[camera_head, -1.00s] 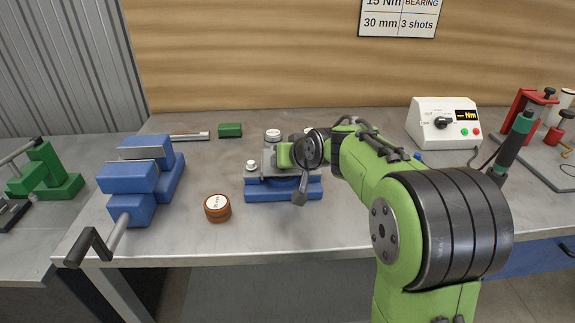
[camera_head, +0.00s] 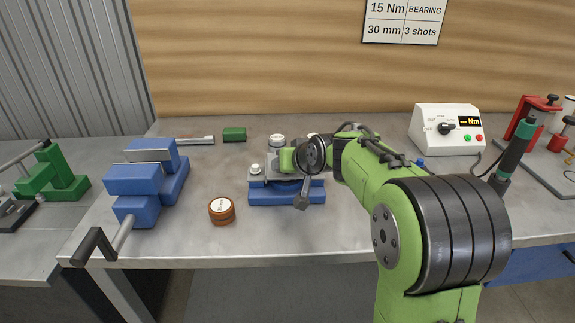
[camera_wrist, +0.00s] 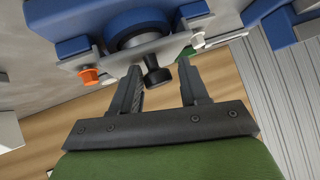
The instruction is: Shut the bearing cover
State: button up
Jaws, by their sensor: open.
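The bearing fixture stands on a blue base (camera_head: 262,198) in the middle of the bench in the head view; my arm hides much of it. A black knob (camera_wrist: 157,73) on a short stem shows between the tips of my gripper (camera_wrist: 160,78). The fingers are apart on either side of the knob; I cannot tell whether they touch it.
A blue vise (camera_head: 140,180) and a round brown tin (camera_head: 222,211) stand left of the fixture. A green block (camera_head: 234,134) lies behind. A white torque meter (camera_head: 447,129) and a red stand (camera_head: 535,117) are at right. The bench front near the tin is clear.

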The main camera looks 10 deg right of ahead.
jog(key=shift+s+d+f+g, duration=0.2)
jog(key=shift+f, duration=0.3)
jog(key=shift+s+d+f+g, duration=0.15)
jog(key=shift+f+g, duration=0.05)
jog(key=shift+f, duration=0.3)
jog(key=shift+s+d+r, duration=0.1)
jog(key=shift+s+r, duration=0.1)
jog(key=shift+r, duration=0.1)
jog(key=a+p+v, duration=0.1)
jog(key=p+v, duration=0.2)
jog(key=v, duration=1.2)
jog(key=shift+r+t, duration=0.4)
jog(key=shift+r, duration=0.2)
